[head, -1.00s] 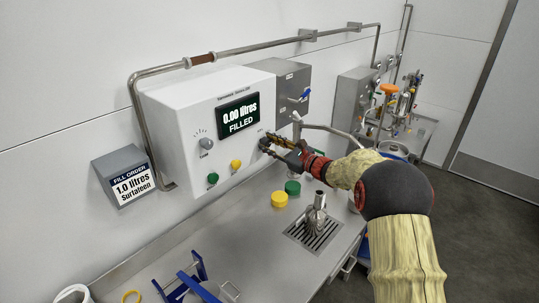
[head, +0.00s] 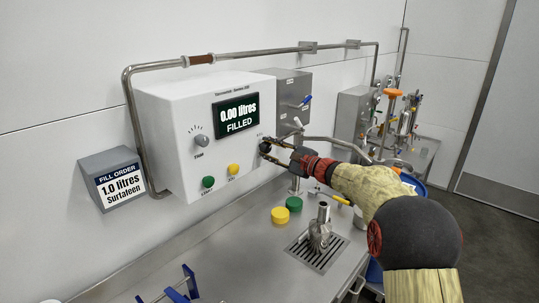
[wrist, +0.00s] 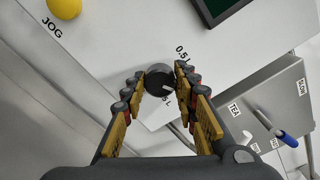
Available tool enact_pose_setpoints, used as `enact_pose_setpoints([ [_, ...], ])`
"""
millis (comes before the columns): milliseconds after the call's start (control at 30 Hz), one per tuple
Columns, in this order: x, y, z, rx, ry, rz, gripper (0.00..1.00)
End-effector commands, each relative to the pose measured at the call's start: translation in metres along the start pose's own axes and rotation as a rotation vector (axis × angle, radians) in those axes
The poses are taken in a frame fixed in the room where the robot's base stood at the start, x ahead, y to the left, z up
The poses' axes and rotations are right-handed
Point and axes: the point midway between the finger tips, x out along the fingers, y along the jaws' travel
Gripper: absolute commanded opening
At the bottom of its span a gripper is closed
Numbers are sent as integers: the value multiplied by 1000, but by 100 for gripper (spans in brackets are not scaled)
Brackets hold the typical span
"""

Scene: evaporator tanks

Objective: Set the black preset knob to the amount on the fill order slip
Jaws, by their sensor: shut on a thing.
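The fill order slip (head: 120,185) on the left reads "1.0 litres Surtafeen". The black preset knob (wrist: 159,77) is on the front of the white dispenser box, at its lower right. In the wrist view it sits between my fingertips, with a "0.5 L" label beside it and another label partly hidden below it. My gripper (wrist: 160,84) is shut on the knob; it also shows in the head view (head: 267,150), where the fingers mostly hide the knob. The display (head: 236,114) reads "0.00 litres FILLED".
A grey knob (head: 200,141), a green button (head: 208,182) and a yellow button (head: 233,169) are on the same panel. A grey box (head: 292,97) with a blue-handled valve is to the right.

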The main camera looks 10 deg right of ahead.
Motion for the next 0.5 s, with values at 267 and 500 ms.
enact_pose_setpoints([
  [267, 0, 1, 0, -7, 1, 1, 4],
  [500, 0, 1, 0, -6, 0, 1, 34],
])
